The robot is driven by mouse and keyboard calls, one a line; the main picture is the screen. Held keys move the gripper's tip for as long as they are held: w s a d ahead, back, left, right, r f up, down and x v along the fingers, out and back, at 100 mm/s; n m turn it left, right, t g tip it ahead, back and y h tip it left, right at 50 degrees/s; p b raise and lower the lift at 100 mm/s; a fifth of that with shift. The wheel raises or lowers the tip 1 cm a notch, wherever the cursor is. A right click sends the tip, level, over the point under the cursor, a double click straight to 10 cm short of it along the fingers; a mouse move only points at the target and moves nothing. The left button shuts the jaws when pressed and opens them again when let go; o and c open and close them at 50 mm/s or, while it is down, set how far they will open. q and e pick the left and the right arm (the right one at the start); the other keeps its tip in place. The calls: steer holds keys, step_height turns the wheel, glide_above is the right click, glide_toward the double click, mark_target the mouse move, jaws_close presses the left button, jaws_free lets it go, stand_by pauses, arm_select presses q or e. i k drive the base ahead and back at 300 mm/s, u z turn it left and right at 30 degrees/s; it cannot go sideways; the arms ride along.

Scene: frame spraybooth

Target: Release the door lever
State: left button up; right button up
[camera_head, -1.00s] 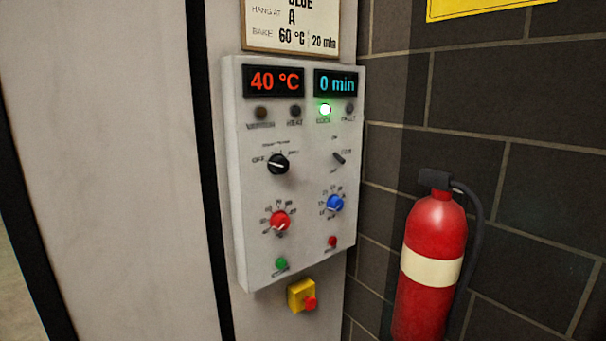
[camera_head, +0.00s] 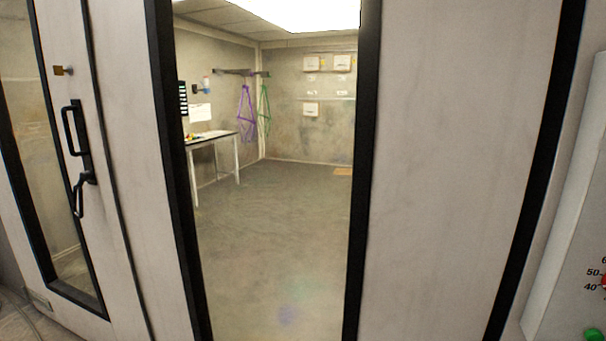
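The door lever (camera_head: 79,193) is a black handle low on the black lock plate at the left of the view. It hangs down from its pivot. A black D-shaped pull handle (camera_head: 69,130) sits just above it on the same pale door (camera_head: 115,200). The door looks closed. Neither of my grippers shows in the view, so both are apart from the lever as far as I can see.
A tall window (camera_head: 285,240) shows the booth inside, with a table (camera_head: 212,140), a purple frame (camera_head: 246,115) and a green frame (camera_head: 264,108) hanging. The control panel (camera_head: 575,235) edges in at the right. A small brass-coloured latch (camera_head: 64,70) sits above the handle.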

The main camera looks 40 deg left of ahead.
mark_target(85, 176)
steer(key=u, duration=3.55)
steer(key=i, duration=1.05)
steer(key=u, duration=0.3)
steer(key=i, duration=1.25)
steer(key=z, duration=0.6)
